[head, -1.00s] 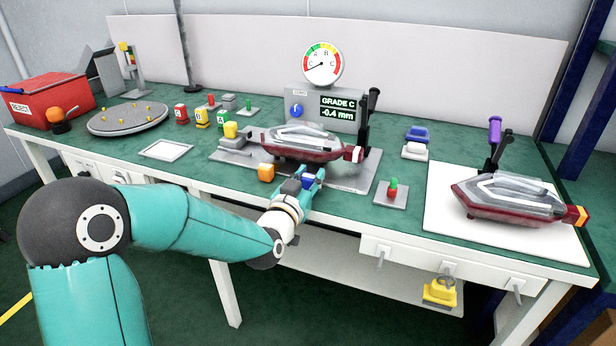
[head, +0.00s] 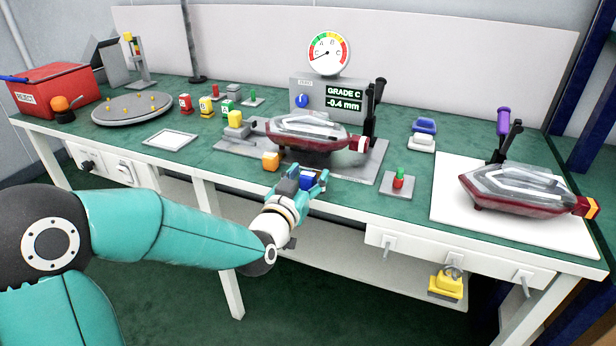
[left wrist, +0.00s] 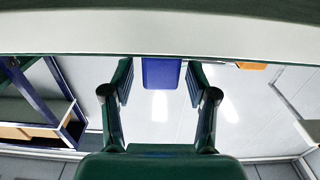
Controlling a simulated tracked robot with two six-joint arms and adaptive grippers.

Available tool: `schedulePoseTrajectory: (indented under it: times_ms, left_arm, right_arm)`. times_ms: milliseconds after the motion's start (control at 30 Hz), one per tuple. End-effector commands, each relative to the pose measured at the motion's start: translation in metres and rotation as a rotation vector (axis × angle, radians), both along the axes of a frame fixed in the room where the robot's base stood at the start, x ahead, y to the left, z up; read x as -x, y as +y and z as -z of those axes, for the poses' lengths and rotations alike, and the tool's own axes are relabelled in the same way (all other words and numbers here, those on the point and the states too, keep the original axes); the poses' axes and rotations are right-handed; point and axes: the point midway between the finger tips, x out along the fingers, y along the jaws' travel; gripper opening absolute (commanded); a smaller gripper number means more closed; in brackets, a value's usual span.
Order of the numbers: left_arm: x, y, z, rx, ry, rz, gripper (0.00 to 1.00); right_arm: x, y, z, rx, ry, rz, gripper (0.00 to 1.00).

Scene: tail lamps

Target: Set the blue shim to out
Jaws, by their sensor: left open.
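The blue shim (head: 306,182) shows as a blue block at the front edge of the grey fixture plate (head: 366,178), below the maroon lamp (head: 310,132). It also shows in the left wrist view (left wrist: 162,73), between the two fingers. My left gripper (head: 312,179) is open around it; small gaps show beside the block in the left wrist view (left wrist: 160,85). The shim's rear end is hidden. My right gripper is not in view.
An orange block (head: 270,161) sits just left of my gripper, with a yellow block (head: 235,119) behind. A red-and-green button box (head: 398,183) stands to the right. The gauge box display (head: 344,98) reads GRADE C, -0.4 mm. The table's front edge runs close below.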

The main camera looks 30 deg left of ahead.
Motion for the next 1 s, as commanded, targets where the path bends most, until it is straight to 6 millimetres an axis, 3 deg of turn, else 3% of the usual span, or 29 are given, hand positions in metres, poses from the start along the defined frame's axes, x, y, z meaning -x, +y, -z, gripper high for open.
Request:
schedulePoseTrajectory:
  times_ms: [233,633,1000]
  left_arm:
    - [0.009,-0.001,-0.001,0.000,-0.002,0.000,0.58]
    - [0.066,-0.010,0.000,0.000,-0.001,0.000,0.58]
    - [0.074,-0.012,0.001,0.000,0.000,0.001,0.58]
  right_arm:
    - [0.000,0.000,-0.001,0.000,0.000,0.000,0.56]
    - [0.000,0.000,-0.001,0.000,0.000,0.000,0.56]
    - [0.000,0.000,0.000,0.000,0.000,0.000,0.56]
